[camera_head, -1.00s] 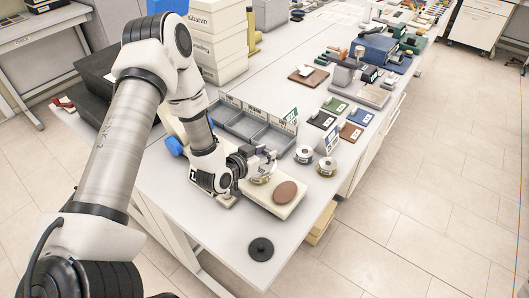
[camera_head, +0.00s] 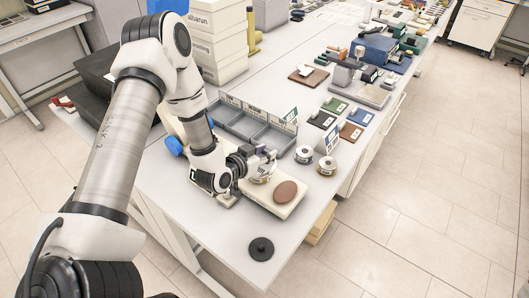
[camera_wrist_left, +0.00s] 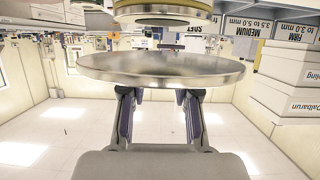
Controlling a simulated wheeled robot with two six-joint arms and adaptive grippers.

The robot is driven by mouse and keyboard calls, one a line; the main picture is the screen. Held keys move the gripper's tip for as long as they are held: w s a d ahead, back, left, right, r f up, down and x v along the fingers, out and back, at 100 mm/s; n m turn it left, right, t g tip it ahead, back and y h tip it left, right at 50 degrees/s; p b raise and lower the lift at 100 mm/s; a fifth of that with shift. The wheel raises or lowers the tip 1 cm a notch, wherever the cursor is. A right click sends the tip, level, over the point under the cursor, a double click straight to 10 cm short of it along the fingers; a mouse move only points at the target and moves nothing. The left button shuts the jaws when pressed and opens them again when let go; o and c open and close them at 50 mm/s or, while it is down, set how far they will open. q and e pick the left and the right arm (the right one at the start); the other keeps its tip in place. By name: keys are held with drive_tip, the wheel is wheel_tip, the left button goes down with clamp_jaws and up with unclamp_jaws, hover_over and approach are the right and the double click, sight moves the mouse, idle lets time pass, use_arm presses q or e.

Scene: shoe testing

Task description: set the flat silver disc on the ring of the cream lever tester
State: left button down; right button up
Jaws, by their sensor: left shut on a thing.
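The flat silver disc (camera_wrist_left: 160,68) is held level between the fingers of my left gripper (camera_wrist_left: 160,98), which is shut on it. The left wrist view is upside down. In it a round, gold-edged part (camera_wrist_left: 165,14), which looks like the tester's ring, lies just below the disc, with a narrow gap between them. In the head view my left gripper (camera_head: 264,158) is over the cream lever tester (camera_head: 290,207), at its ring end; the disc and ring are small and partly hidden there. My right gripper is out of view.
A brown round pad (camera_head: 286,191) is on the tester's front end. A black disc (camera_head: 261,249) lies near the table's front corner. Two round weights, one silver (camera_head: 304,154) and one brass-edged (camera_head: 327,166), stand to the right. A grey divided tray (camera_head: 262,128) is behind.

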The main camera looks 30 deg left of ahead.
use_arm(q)
drive_tip(key=shift+f+b, duration=0.95)
drive_tip(key=shift+f, duration=0.1)
drive_tip(key=c, duration=0.8)
unclamp_jaws()
drive_tip(key=shift+o, duration=0.2)
drive_tip(key=v, duration=1.2)
